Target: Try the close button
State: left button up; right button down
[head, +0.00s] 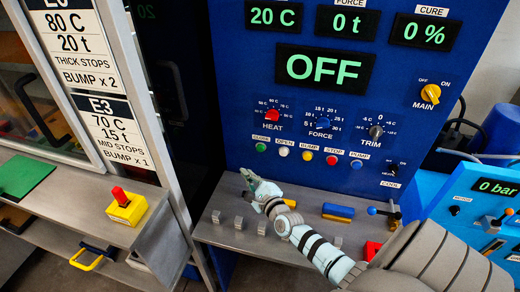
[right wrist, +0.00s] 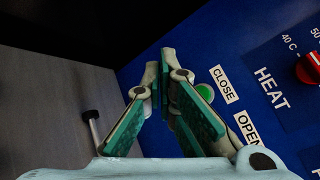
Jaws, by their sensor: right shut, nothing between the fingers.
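The green close button (head: 261,147) is at the left end of the button row on the blue press panel, under the heat knob. In the right wrist view the green button (right wrist: 205,93) shows beside its CLOSE label, just right of my fingers and partly covered by one. My right gripper (head: 246,178) is shut and empty, its tips below and slightly left of the button in the head view. In the right wrist view the gripper's fingertips (right wrist: 160,62) point up past the button's left side. Contact with the button is not visible. My left gripper is not in view.
The open button (head: 284,151) and other coloured buttons sit close to the right. The display (head: 324,68) reads OFF; the main switch (head: 430,93) is at far right. Small metal blocks (head: 238,222) and a blue-yellow block (head: 338,212) lie on the shelf below.

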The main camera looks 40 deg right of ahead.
aim_at(261, 148)
jog(key=shift+s+d+r+m+h, duration=0.1)
jog(key=shift+d+r+m+h, duration=0.2)
jog(key=shift+m, duration=0.1)
jog(key=w+d+b, duration=0.5)
jog(key=d+b, duration=0.1)
jog(key=d, duration=0.1)
jog(key=shift+b, duration=0.3)
jog(key=shift+f, duration=0.1)
dwell(1.1)
